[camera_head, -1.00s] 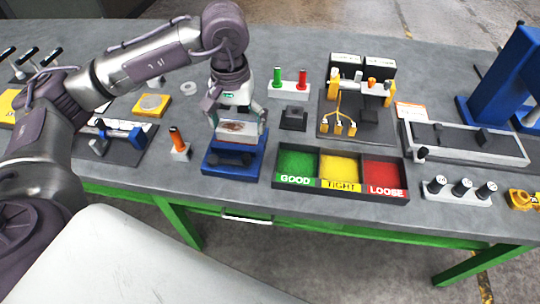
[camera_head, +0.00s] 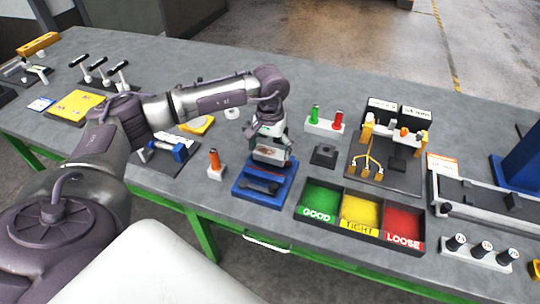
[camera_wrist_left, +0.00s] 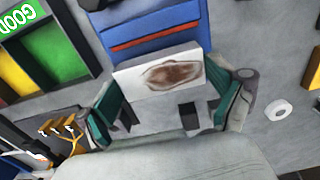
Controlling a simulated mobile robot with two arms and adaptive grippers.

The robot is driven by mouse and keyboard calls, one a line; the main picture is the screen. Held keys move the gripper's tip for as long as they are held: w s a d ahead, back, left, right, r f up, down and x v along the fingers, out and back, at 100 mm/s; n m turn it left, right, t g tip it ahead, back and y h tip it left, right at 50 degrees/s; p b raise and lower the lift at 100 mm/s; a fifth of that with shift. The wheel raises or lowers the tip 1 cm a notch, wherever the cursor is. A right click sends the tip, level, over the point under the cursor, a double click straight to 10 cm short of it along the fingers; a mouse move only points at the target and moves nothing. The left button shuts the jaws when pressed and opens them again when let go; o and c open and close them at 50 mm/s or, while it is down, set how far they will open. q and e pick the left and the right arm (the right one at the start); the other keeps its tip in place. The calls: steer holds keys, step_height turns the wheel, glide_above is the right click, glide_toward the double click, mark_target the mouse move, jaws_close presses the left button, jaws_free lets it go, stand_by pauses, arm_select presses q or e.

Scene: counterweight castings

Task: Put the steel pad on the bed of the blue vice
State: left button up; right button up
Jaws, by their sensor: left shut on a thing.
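The steel pad is a pale flat block with a rust-brown patch (camera_wrist_left: 172,76), held between the two fingers of my left gripper (camera_wrist_left: 176,92) in the left wrist view. In the head view my left gripper (camera_head: 270,150) points down over the back part of the blue vice (camera_head: 250,194). The vice is a blue block with dark parts on top, near the table's front edge. It also shows in the left wrist view (camera_wrist_left: 160,30), just beyond the pad. I cannot tell whether the pad touches the vice. My right gripper is not in view.
An orange-handled tool (camera_head: 215,163) stands left of the vice. A tray with green, yellow and red compartments (camera_head: 358,238) lies to its right. A stand with green and red pegs (camera_head: 324,127) and a dark block (camera_head: 324,156) are behind. A tall blue frame (camera_head: 520,165) stands far right.

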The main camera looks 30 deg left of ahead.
mark_target(270, 152)
arm_select(q)
step_height(270, 152, down, 3)
steer(key=shift+f+p, duration=0.1)
steer(key=shift+p, duration=0.7)
steer(key=shift+f, duration=0.2)
steer(key=shift+f, duration=0.1)
steer(key=shift+f, duration=0.1)
steer(key=o, duration=1.4)
steer(key=shift+s, duration=0.1)
